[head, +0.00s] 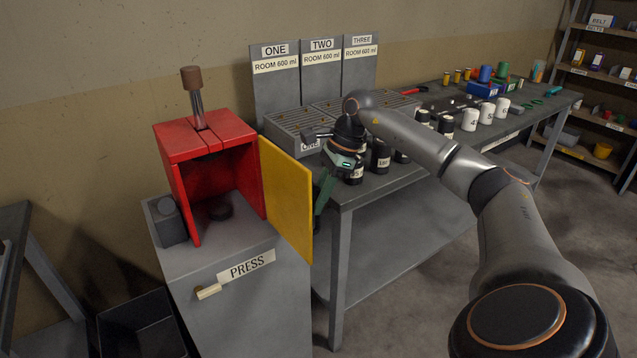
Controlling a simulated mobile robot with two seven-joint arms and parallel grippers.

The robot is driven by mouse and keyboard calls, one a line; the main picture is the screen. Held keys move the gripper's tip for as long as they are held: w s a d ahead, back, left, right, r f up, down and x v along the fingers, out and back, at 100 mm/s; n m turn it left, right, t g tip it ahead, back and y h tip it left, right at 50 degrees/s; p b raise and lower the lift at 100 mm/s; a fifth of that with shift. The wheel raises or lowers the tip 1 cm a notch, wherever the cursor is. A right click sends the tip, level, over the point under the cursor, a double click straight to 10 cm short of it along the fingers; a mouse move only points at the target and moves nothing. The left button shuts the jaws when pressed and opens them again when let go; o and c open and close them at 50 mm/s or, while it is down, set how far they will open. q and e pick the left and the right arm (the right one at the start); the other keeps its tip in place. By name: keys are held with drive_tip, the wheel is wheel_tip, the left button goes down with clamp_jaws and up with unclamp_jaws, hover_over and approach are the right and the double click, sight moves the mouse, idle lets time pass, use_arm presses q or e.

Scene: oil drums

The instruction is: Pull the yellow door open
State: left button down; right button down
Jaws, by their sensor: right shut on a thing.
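The yellow door (287,198) hangs at the right side of the red press box (205,150). It stands swung out from the box, and the box's open front shows a dark interior. My right gripper (320,200) reaches in from the right and is shut at the door's outer right edge, with its green-tinted finger beside the panel. The exact grip point and any handle are hidden behind the door and finger. My left gripper is not in view.
The box stands on a grey cabinet (240,310) labelled PRESS, with a small wooden handle (208,291). A dark bin (140,325) sits lower left.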

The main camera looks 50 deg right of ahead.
drive_tip(key=shift+w+r, duration=0.1)
drive_tip(key=c, duration=0.8)
unclamp_jaws()
drive_tip(key=shift+c, duration=0.2)
drive_tip(key=p+v, duration=0.1)
drive_tip(key=v, duration=1.1)
drive_tip(key=shift+r, duration=0.2)
drive_tip(key=shift+d, duration=0.1)
